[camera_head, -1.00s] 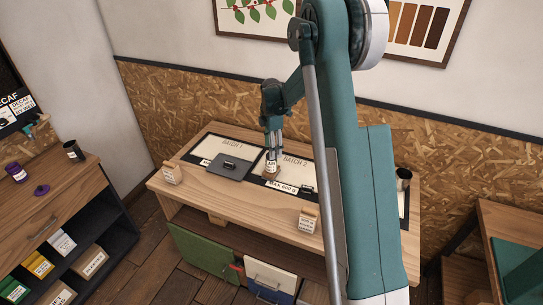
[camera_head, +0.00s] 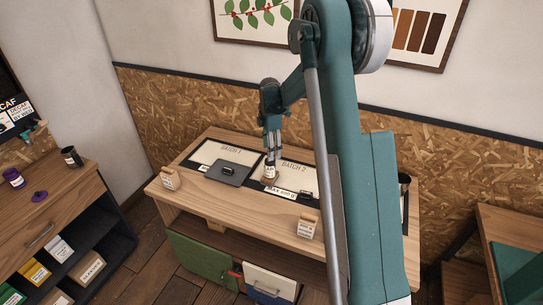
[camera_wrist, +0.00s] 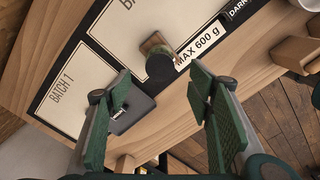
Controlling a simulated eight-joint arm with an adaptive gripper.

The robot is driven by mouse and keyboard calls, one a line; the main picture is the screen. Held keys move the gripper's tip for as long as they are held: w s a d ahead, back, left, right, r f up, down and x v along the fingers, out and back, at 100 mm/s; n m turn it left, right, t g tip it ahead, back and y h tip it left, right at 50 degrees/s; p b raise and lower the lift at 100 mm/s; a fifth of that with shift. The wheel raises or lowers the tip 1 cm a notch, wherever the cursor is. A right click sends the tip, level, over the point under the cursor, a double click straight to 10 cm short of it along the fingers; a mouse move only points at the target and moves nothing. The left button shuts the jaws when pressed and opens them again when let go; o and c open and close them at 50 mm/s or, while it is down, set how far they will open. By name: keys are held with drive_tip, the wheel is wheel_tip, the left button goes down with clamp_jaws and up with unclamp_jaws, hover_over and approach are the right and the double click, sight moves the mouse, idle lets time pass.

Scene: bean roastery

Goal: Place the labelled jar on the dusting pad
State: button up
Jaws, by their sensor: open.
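The pad also shows in the wrist view (camera_wrist: 140,105).
The wooden table (camera_head: 250,204) holds the Batch 1 panel (camera_head: 208,152) and Batch 2 panel (camera_head: 300,176). Small wooden blocks stand at the front left (camera_head: 169,179) and front right (camera_head: 308,224). A dark cup (camera_head: 404,180) is at the right, partly behind my arm.

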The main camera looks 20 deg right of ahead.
drive_tip(key=s+a+r+m+t, duration=0.2)
drive_tip(key=s+a+r+m, duration=0.25)
drive_tip(key=s+r, duration=0.6)
drive_tip(key=s+a+r+m+t, duration=0.1)
drive_tip(key=s+a+r+m, duration=0.35)
drive_tip(key=s+r, duration=0.6)
drive_tip(key=s+a+m+t, duration=0.2)
drive_tip(key=s+a+m, duration=0.1)
drive_tip(key=s, duration=1)
drive_tip(key=s+a+m+t, duration=0.2)
drive_tip(key=s+a+m, duration=0.2)
drive_tip(key=s, duration=0.9)
drive_tip(key=shift+m, duration=1)
drive_tip(key=shift+f, duration=0.15)
wheel_tip(320, 180, down, 11)
drive_tip(key=b, duration=1.1)
